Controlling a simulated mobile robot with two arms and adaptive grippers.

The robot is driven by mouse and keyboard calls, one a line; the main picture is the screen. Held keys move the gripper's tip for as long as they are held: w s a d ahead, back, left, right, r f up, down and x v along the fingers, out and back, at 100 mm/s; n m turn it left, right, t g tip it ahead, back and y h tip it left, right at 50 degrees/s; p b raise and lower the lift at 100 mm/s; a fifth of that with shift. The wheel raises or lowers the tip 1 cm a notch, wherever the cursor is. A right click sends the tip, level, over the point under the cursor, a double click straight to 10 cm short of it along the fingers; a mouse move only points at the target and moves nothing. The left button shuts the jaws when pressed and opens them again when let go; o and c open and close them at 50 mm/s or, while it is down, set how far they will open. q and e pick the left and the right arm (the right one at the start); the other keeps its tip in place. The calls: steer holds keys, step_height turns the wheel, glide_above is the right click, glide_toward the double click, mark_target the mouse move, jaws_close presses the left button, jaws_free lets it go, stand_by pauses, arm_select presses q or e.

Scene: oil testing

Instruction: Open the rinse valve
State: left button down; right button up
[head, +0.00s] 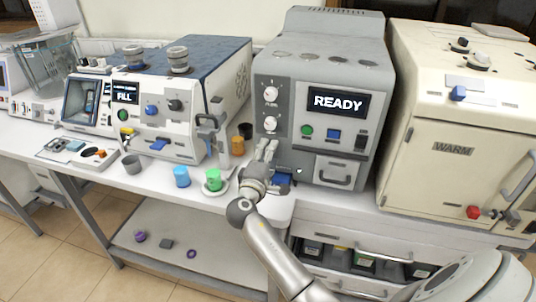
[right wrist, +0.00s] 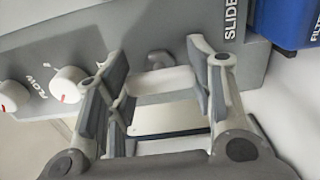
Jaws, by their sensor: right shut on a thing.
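My right gripper (head: 268,149) is at the lower left front of the grey machine (head: 276,72), whose screen reads READY. In the right wrist view its fingers (right wrist: 163,82) stand apart on either side of a pale grey part (right wrist: 165,81) and are shut on it. A small grey hooked piece (right wrist: 159,59) shows just beyond that part. The lettering SLIDE and a blue block (right wrist: 288,22) are at upper right. A white knob (right wrist: 67,84) marked FLOW is at left. No label reading rinse is legible, so I cannot tell which part is the rinse valve. My left gripper is out of view.
A green cup (head: 213,180) on a saucer, a blue cup (head: 181,177) and a grey cup (head: 132,164) stand left of my right gripper. An amber jar (head: 238,145) is close behind it. The WARM cabinet (head: 455,150) stands at right.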

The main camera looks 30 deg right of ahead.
steer(key=shift+f, duration=0.1)
steer(key=o, duration=1)
steer(key=shift+o, duration=0.2)
steer(key=v, duration=1.2)
